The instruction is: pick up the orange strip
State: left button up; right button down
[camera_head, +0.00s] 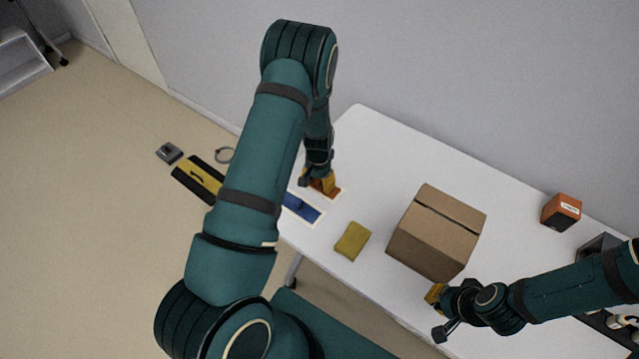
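The orange strip (333,191) lies on the white table (375,140), in a pale-edged patch near the table's left end. My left gripper (322,184) points down right at it, and its fingers hide part of it. I cannot tell whether the fingers are closed on the strip or only touch it. My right gripper (437,314) is open and empty at the table's front edge, in front of the cardboard box, with its fingers spread apart.
A yellow sponge-like block (352,241) and a closed cardboard box (437,232) stand mid-table. An orange box (561,211) stands at the right. A yellow-black case (198,179) lies on the floor.

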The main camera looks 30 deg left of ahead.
pick_arm(q)
grip_shut()
jog(key=shift+r, duration=0.1)
